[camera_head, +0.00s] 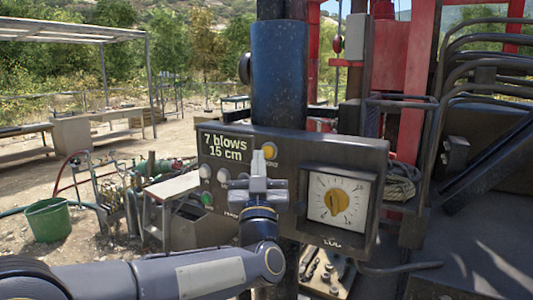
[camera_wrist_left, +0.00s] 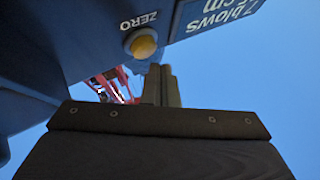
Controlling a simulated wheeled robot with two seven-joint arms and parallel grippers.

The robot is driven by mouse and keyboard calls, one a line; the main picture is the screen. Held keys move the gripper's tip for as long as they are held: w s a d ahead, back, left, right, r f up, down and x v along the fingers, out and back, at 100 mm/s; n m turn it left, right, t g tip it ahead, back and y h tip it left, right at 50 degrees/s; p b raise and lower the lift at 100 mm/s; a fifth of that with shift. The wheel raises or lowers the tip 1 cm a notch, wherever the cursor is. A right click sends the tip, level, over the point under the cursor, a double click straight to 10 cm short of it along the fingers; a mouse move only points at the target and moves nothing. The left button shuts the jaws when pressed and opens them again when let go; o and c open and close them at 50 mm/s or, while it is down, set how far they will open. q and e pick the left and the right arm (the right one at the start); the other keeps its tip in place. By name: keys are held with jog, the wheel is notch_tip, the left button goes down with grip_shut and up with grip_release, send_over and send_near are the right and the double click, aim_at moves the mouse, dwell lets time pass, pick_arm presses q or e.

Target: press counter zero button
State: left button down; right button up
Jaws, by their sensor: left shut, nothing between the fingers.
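The grey control box (camera_head: 378,155) carries a display (camera_head: 226,147) reading "7 blows 15 cm". Right of the display is a round yellow button (camera_head: 269,150); in the left wrist view this button (camera_wrist_left: 144,43) is labelled ZERO. My left gripper (camera_head: 258,163) is shut and empty, in front of the box, with its tips just below and left of the button. In the left wrist view the closed fingers (camera_wrist_left: 160,72) point toward the panel close to the button. A small gap shows between tips and button in that picture; contact is hard to judge. My right gripper is out of view.
Pale round buttons (camera_head: 205,171) and a green one (camera_head: 207,198) sit left of my gripper. A blue column (camera_head: 290,75) rises behind the box. A green bucket (camera_head: 48,220) stands far left.

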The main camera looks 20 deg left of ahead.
pick_arm(q)
jog(key=shift+w, duration=0.1)
dwell(0.3)
jog(key=shift+w, duration=0.35)
jog(key=shift+w+d+b, duration=0.1)
jog(key=shift+w+b, duration=0.3)
jog(key=shift+w, duration=0.1)
dwell(0.8)
jog(key=shift+s, duration=0.15)
jog(key=shift+s+b, duration=0.4)
jog(key=shift+s, duration=0.35)
